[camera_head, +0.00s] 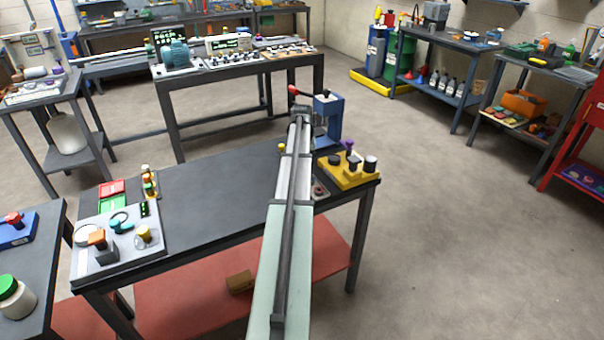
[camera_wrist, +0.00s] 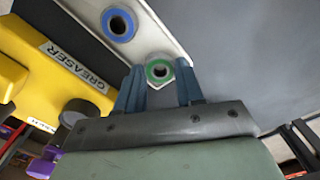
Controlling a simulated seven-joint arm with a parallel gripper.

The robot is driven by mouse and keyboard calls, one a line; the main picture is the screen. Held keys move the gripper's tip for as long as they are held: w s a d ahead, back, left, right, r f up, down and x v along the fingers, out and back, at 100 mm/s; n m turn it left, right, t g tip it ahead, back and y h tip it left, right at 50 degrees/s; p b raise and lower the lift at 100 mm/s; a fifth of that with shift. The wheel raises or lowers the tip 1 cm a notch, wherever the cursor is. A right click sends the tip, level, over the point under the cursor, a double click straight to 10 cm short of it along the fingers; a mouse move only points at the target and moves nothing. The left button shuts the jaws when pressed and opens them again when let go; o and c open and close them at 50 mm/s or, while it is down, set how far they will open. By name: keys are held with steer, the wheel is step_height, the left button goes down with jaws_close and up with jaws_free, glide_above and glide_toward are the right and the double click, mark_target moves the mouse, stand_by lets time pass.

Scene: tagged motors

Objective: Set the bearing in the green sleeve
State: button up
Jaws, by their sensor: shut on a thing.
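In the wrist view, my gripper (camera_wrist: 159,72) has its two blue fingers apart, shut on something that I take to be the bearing. The bearing cannot be made out clearly between the fingers. The green sleeve (camera_wrist: 149,70) shows as a green ring with a dark centre on a pale plate (camera_wrist: 143,45), just beyond and between the fingertips. I cannot tell whether the bearing touches it. In the head view my arm hides the gripper and the green sleeve.
A blue-ringed sleeve (camera_wrist: 118,24) is on the same plate. A yellow block marked GREASER (camera_wrist: 55,75) with a dark knob is at the left. In the head view, a blue press (camera_head: 328,118) stands behind, and the bench's middle (camera_head: 210,195) is clear.

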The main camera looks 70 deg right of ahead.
steer(key=shift+r, duration=0.95)
steer(key=shift+w+d+r+m, duration=0.15)
steer(key=shift+d+m, duration=0.35)
steer(key=w+d+r+m, duration=0.1)
steer(key=d+r+m, duration=0.1)
steer(key=d+m, duration=0.2)
steer(key=w+d+r+m, duration=0.1)
steer(key=d+m, duration=0.3)
steer(key=m, duration=0.4)
steer(key=w+d+r+m, duration=0.2)
steer(key=d+r+m, duration=0.2)
steer(key=m, duration=0.2)
steer(key=shift+w+d+r+m, duration=0.1)
steer(key=shift+d+r+m, duration=0.3)
steer(key=shift+m, duration=0.45)
steer(key=shift+w+d+r+m, duration=0.15)
steer(key=shift+d+m, duration=0.35)
steer(key=shift+m, duration=0.3)
steer(key=shift+w+d+r+m, duration=0.1)
steer(key=shift+d+r+m, duration=0.3)
steer(key=shift+m, duration=0.45)
steer(key=shift+f, duration=0.25)
steer(key=shift+f, duration=1.75)
steer(key=shift+f, duration=0.8)
